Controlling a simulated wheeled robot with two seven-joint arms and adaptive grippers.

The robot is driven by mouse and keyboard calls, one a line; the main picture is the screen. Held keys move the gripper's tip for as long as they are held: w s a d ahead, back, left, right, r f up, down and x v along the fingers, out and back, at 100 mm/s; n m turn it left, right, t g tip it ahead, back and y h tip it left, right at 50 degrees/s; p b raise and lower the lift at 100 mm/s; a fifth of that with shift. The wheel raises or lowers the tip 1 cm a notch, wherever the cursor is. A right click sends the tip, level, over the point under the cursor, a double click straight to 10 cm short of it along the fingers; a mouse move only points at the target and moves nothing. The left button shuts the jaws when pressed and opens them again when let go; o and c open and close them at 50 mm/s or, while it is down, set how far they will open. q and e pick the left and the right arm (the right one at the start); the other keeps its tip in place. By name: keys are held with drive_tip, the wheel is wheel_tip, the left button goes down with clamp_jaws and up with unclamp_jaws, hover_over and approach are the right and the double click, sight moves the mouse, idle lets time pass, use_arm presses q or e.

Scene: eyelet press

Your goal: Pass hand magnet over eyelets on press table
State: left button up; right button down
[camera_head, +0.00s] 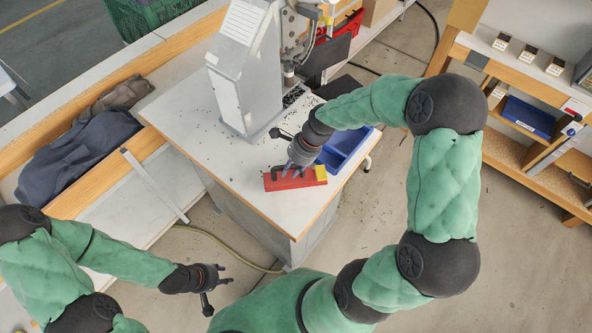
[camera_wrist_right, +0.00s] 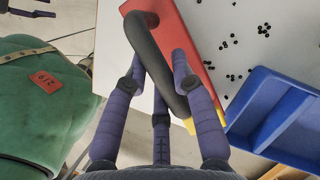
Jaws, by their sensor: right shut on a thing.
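The hand magnet is a red bar (camera_head: 280,184) with a black handle and a yellow end block (camera_head: 320,173). It lies at or just above the near part of the white press table (camera_head: 205,135). My right gripper (camera_head: 291,170) is shut on its black handle; the right wrist view shows the fingers around the handle (camera_wrist_right: 150,50), with the red bar (camera_wrist_right: 195,40) beyond. Small black eyelets (camera_wrist_right: 232,42) lie scattered on the table beside the magnet, with more around the press foot. My left gripper (camera_head: 225,275) is empty, fingers apart, off the table over the floor.
The grey press (camera_head: 240,75) stands at the back of the table. A blue bin (camera_head: 345,150) is at the table's right side, close to my right gripper, and also shows in the right wrist view (camera_wrist_right: 285,115). Dark cloth (camera_head: 75,150) lies on the bench at left. The table's left part is mostly clear.

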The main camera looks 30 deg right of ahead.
drive_tip(key=shift+w+a+f+p, duration=0.1)
drive_tip(key=shift+w+a+p, duration=0.2)
drive_tip(key=shift+w, duration=0.6)
drive_tip(key=shift+w+a+p, duration=0.1)
drive_tip(key=shift+w+a, duration=0.25)
drive_tip(key=shift+w, duration=0.5)
drive_tip(key=w, duration=0.1)
drive_tip(key=w+p, duration=0.1)
drive_tip(key=w, duration=0.2)
drive_tip(key=shift+w+a+r, duration=0.25)
drive_tip(key=shift+w+a, duration=0.05)
drive_tip(key=shift+a, duration=0.1)
drive_tip(key=shift+s+d+p, duration=0.25)
drive_tip(key=shift+s+d, duration=1.1)
drive_tip(key=shift+d, duration=1.15)
drive_tip(key=shift+s+d+p, duration=0.25)
drive_tip(key=shift+s+d, duration=1.1)
drive_tip(key=shift+d, duration=1.2)
drive_tip(key=shift+s+d+p, duration=0.25)
drive_tip(key=shift+s+d, duration=1.1)
drive_tip(key=shift+d, duration=1.15)
drive_tip(key=shift+w+a, duration=0.1)
